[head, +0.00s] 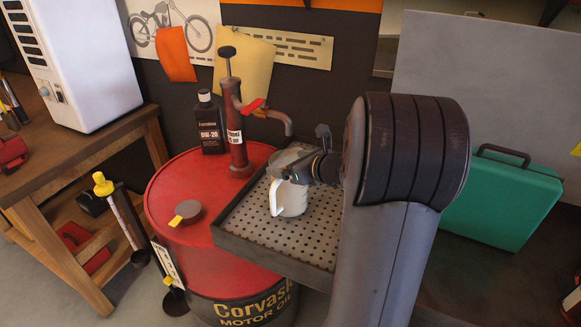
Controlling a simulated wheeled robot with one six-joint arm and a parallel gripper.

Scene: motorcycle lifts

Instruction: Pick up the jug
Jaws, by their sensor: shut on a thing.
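The jug (291,199) is pale and whitish, with a handle on its left side. It stands over the perforated drip tray (262,243) beside the red drum, below the pump's spout. My gripper (298,171) reaches in from the right and is shut on the jug near its top. My arm hides part of the jug's right side and the fingertips. I cannot tell whether the jug's base touches the tray.
The red oil drum (171,230) carries a hand pump (237,140), a black oil bottle (210,125) and a round cap (187,212). A wooden bench (85,155) stands at left. A green case (503,200) is at right behind my arm.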

